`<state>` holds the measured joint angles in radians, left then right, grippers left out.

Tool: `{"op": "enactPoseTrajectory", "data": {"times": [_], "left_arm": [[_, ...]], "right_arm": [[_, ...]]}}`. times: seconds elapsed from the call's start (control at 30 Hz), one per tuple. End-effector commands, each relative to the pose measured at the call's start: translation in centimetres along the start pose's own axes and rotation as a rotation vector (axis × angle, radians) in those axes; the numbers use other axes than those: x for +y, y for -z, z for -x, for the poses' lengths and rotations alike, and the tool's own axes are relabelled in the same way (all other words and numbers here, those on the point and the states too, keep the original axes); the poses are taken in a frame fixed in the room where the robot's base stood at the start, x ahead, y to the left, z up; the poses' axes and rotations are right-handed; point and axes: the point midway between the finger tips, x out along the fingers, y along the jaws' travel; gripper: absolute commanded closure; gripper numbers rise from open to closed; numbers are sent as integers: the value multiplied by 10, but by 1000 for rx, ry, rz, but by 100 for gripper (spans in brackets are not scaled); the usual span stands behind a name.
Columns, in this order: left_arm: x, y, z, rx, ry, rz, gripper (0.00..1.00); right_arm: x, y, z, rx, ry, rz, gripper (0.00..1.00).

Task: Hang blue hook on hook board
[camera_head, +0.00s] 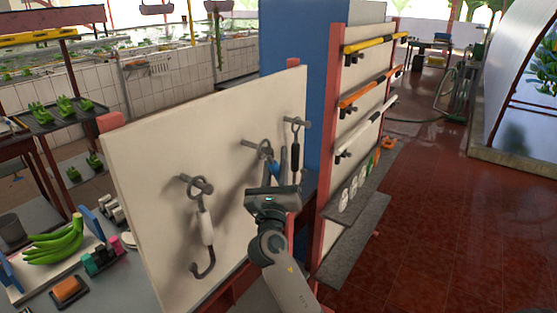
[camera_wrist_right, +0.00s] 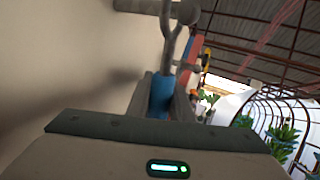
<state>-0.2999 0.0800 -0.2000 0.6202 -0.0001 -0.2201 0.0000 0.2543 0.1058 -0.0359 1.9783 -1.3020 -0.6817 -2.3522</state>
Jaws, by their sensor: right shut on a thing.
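The white hook board (camera_head: 140,165) stands upright, with grey pegs along its face. The blue hook (camera_head: 269,170) is at the middle peg (camera_head: 250,144), its grey upper loop close to the peg. In the right wrist view the blue hook's handle (camera_wrist_right: 160,97) sits between the fingers, below a peg (camera_wrist_right: 150,6). I cannot tell whether the loop is around the peg. My right gripper (camera_head: 277,172) is shut on the blue hook, in front of the board. The hook's lower end is hidden. My left gripper is not in view.
A white-handled hook (camera_head: 205,228) hangs on the left peg and a black-handled one (camera_head: 295,155) on the right peg. A table with green bananas (camera_head: 53,243) is at lower left. A tool rack (camera_head: 365,90) stands behind the board. Red floor (camera_head: 450,200) is clear at right.

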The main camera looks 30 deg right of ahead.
Motion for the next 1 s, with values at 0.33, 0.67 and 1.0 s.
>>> {"op": "enactPoseTrajectory", "data": {"times": [0.33, 0.67, 1.0], "left_arm": [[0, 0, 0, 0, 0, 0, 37], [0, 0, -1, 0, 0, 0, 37], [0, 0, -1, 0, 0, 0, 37]], "right_arm": [[5, -1, -3, -1, 0, 0, 100], [9, -1, -4, -1, 0, 1, 100], [9, -1, -5, -1, 0, 1, 100]]}}
